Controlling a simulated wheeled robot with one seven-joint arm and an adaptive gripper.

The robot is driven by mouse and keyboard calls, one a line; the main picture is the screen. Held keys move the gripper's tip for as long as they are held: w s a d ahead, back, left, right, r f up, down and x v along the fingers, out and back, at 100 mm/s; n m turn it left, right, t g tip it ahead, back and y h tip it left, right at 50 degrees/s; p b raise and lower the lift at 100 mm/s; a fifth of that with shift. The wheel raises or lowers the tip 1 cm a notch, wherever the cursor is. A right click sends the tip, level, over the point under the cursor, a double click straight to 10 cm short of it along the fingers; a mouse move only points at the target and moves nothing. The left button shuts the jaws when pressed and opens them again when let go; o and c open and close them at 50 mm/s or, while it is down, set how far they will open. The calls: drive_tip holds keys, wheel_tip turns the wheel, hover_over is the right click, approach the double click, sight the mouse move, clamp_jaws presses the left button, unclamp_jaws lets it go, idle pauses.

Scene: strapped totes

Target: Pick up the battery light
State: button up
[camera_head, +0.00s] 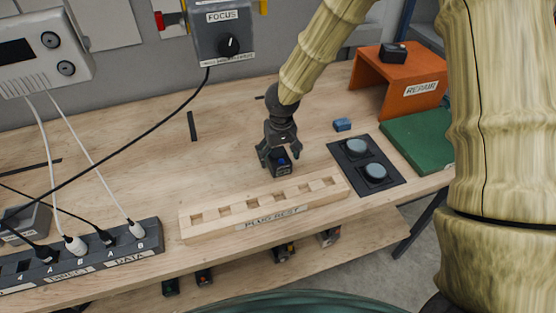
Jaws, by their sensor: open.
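A small dark box with a blue patch (281,168) stands on the wooden bench behind the plug rest; it may be the battery light, but I cannot read its label. My gripper (279,156) points down right over it, open, with a finger on either side. I cannot tell whether the fingers touch it. A small blue block (342,125) lies on the bench to the right of my gripper. A small black device (393,53) sits on the orange stand marked REPAIR (412,88).
The wooden PLUG REST (266,207) lies in front of my gripper. A dark plate with two round pads (366,166) and a green mat (418,141) are to the right. A socket strip (80,258) with cables is at left. Small items sit on the lower shelf (240,275).

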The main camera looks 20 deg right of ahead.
drive_tip(key=shift+s+f, duration=0.1)
drive_tip(key=shift+f, duration=0.65)
drive_tip(key=shift+r, duration=0.1)
drive_tip(key=c, duration=1.4)
